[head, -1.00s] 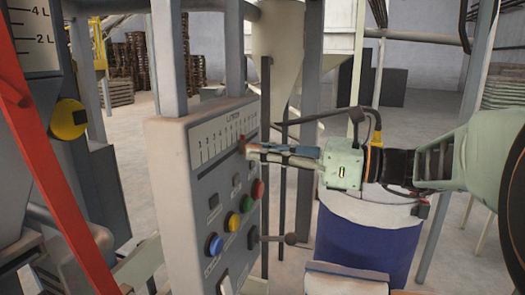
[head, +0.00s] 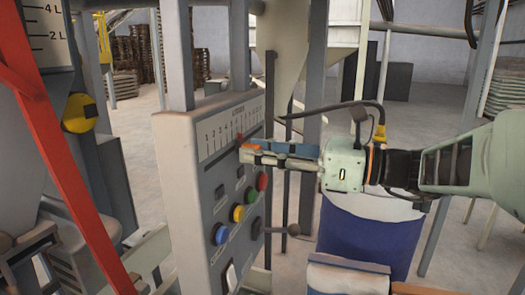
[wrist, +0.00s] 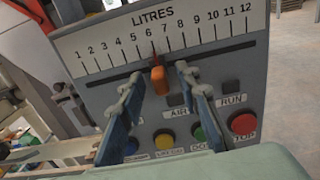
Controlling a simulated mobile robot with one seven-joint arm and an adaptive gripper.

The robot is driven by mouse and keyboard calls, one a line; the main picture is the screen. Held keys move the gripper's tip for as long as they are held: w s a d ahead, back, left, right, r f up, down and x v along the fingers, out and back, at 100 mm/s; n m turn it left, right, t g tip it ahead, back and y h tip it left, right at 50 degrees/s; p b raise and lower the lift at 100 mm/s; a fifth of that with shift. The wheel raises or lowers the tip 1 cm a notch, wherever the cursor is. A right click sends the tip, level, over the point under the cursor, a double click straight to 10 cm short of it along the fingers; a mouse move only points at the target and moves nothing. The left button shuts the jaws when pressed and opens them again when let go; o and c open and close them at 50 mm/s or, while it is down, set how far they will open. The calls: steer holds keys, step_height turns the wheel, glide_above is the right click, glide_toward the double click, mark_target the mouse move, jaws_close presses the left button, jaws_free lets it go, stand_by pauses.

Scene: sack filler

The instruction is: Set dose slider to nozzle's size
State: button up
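The dose slider is an orange knob (wrist: 159,80) in a dark horizontal slot under the LITRES scale (wrist: 155,40) on a grey control panel (head: 185,190). In the wrist view its red pointer stands close to the 6 mark. My gripper (wrist: 156,76) is open, with one blue finger on each side of the knob and visible gaps between. In the head view my gripper (head: 243,152) reaches the panel face from the right, and its fingertips partly cover the slider. I cannot make out the nozzle or a size on it.
Below the slot are blue, yellow, green and red buttons (wrist: 243,124) and small dark switches. A red bar (head: 50,130) and a hopper marked 2 L and 4 L (head: 42,30) stand at the left.

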steer(key=v, duration=1.2)
